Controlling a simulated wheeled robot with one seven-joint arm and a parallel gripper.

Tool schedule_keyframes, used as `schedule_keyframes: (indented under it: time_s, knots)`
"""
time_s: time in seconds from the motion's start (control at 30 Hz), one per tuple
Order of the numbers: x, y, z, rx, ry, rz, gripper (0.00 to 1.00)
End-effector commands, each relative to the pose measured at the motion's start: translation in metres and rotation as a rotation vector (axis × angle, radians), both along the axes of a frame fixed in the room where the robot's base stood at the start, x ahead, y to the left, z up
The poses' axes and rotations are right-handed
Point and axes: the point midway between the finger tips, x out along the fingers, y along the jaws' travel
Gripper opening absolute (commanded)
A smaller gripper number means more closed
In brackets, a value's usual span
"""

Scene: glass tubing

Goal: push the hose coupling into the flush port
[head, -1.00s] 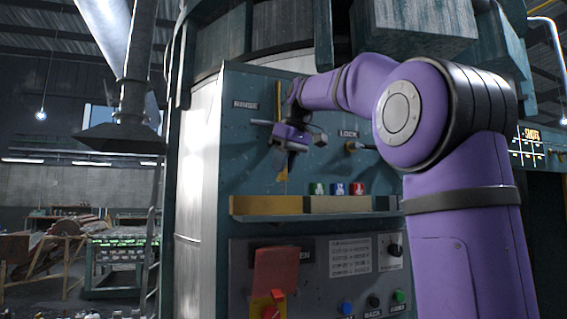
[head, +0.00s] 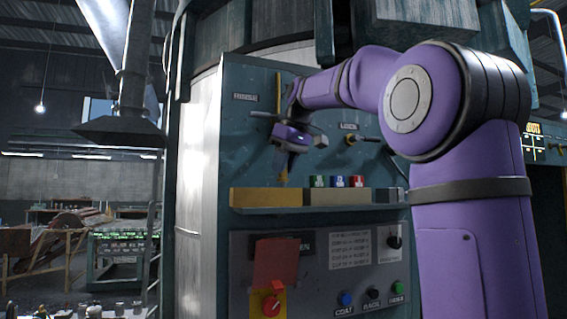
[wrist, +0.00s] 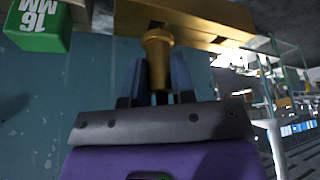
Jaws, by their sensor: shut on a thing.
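My gripper (head: 287,160) points down in front of the teal panel, above the shelf. In the wrist view my gripper (wrist: 157,85) is shut on a brass-coloured coupling (wrist: 158,48), which sits between its two dark fingers. The coupling's flared end points toward the yellow block (wrist: 200,14) on the shelf. I cannot tell whether it touches the block. In the head view the block (head: 265,197) lies just below the gripper. No flush port can be made out for certain; no label naming it is readable.
A shelf (head: 330,209) carries green (head: 317,181), blue (head: 337,181) and red (head: 356,181) small boxes. The green box also shows in the wrist view (wrist: 38,24). A LOCK fitting (head: 352,140) sticks out right of my gripper. Knobs and a red flap (head: 275,262) are below.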

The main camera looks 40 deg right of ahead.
Motion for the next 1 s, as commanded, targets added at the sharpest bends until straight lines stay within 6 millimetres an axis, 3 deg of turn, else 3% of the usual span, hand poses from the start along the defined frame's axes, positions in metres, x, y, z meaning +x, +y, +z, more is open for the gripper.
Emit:
schedule_keyframes:
  time_s: [0.63, 0.67, 0.77, 0.8, 1.0]
  knots:
    - [0.0, 0.0, -0.014, 0.0, 0.0, 0.0, 0.0]
    - [0.0, 0.0, -0.014, 0.0, -0.001, 0.0, 0.26]
    - [0.0, 0.0, -0.014, 0.0, -0.001, 0.0, 0.49]
    - [0.0, 0.0, -0.014, 0.0, 0.0, 0.0, 0.54]
    - [0.0, 0.0, -0.014, 0.0, 0.0, 0.0, 0.54]
